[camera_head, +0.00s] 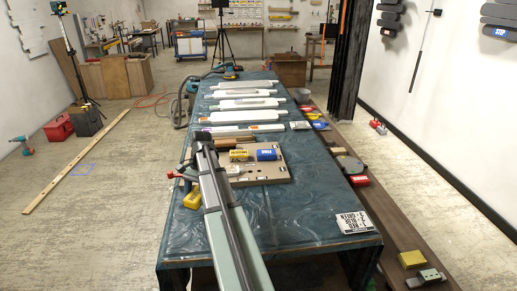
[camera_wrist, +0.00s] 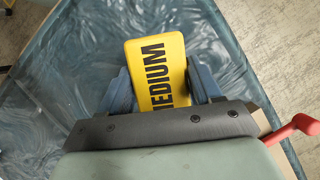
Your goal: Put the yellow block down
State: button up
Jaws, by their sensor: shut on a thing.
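The yellow block (camera_wrist: 155,62), marked with black letters reading MEDIUM, sits between the two blue-grey fingers of my gripper (camera_wrist: 160,85) in the wrist view. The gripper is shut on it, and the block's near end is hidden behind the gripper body. In the head view the yellow block (camera_head: 192,201) shows just left of my arm, by the left edge of the blue-covered table (camera_head: 310,222). My arm hides most of the gripper there. I cannot tell whether the block touches the table.
A tan board (camera_head: 270,174) right of my arm bears another yellow block (camera_head: 238,155) and a blue block (camera_head: 267,154). Several pale long pieces lie farther back. A white lettered card (camera_head: 354,221) lies at the front right. The table between board and card is clear.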

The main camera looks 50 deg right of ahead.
aim_at(256, 147)
jog(key=d+r+m, duration=0.1)
jog(key=d+m, duration=0.1)
jog(key=d, duration=1.1)
jog(key=d+r+m+t, duration=0.1)
jog(key=d+r+m, duration=0.1)
jog(key=d, duration=1.1)
jog(key=w+d+r+m+t, duration=0.1)
jog(key=d+r, duration=0.1)
jog(key=d, duration=1.1)
jog(key=shift+d+m, duration=0.35)
jog(key=shift+m, duration=0.05)
jog(key=w+d+r+m+t+h, duration=0.1)
jog(key=w+d+m+t, duration=0.2)
jog(key=w+d+m, duration=0.4)
jog(key=shift+w+d+r+m+h, duration=0.3)
jog(key=shift+w+d, duration=0.45)
jog(key=shift+d, duration=0.4)
jog(key=shift+f, duration=4.8)
jog(key=shift+f, duration=0.65)
